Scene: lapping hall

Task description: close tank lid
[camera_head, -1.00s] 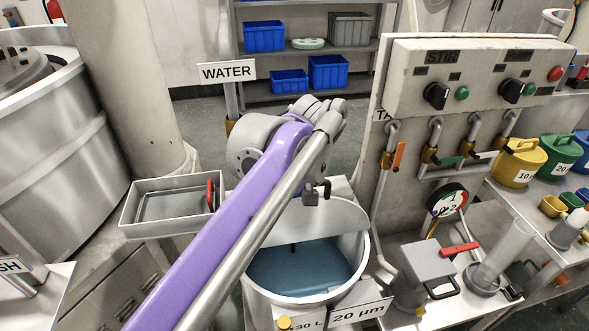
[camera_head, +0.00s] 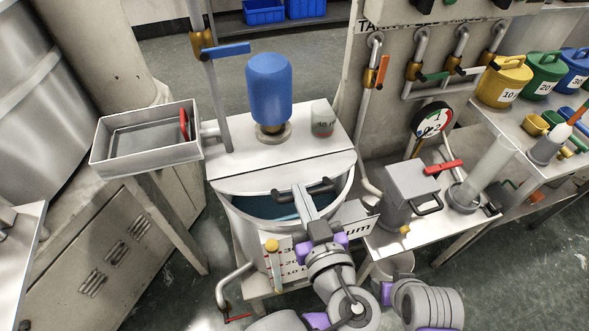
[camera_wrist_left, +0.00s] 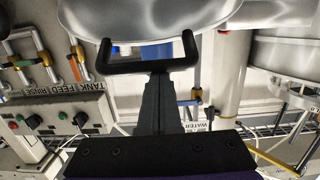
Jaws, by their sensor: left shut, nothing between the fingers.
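The tank (camera_head: 237,222) stands in the middle of the head view. Its pale half-round lid (camera_head: 243,181) is hinged at the flat top and stands raised at an angle I cannot judge exactly. Blue water (camera_head: 258,206) shows below it. A dark handle (camera_head: 321,187) is on the lid. It also shows in the left wrist view (camera_wrist_left: 125,69), in front of the grey lid (camera_wrist_left: 150,14). My left gripper (camera_head: 299,191) reaches in from the front, fingers shut and empty, tips at the middle of the handle bar. I cannot tell if they touch it. My right gripper is not in view.
A blue motor (camera_head: 269,88) and a small jar (camera_head: 323,118) stand on the tank's flat top (camera_head: 235,160). A tray (camera_head: 150,155) is at left. A grey box with a red lever (camera_head: 412,190) and a gauge (camera_head: 431,119) are close on the right.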

